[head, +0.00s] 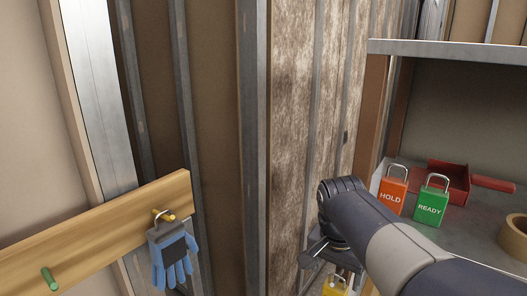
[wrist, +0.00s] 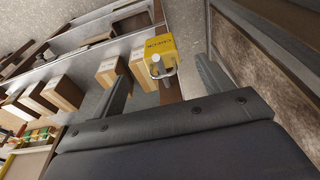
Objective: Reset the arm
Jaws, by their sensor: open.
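My arm reaches in from the lower right of the head view, and my gripper (head: 325,262) points down in front of the shelving. In the wrist view my gripper (wrist: 162,76) is open, with one finger on each side of a yellow padlock (wrist: 161,50). The padlock's metal shackle faces the camera; I cannot tell whether it touches a finger or what supports it. The yellow padlock (head: 335,287) also shows at the bottom edge of the head view, below my gripper and partly cut off.
An orange HOLD padlock (head: 392,196), a green READY padlock (head: 431,206), a red tray (head: 459,184) and a tape roll (head: 514,237) sit on the right shelf. A blue glove (head: 170,258) hangs from a wooden peg rail (head: 100,222). Cardboard boxes (wrist: 62,92) show in the wrist view.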

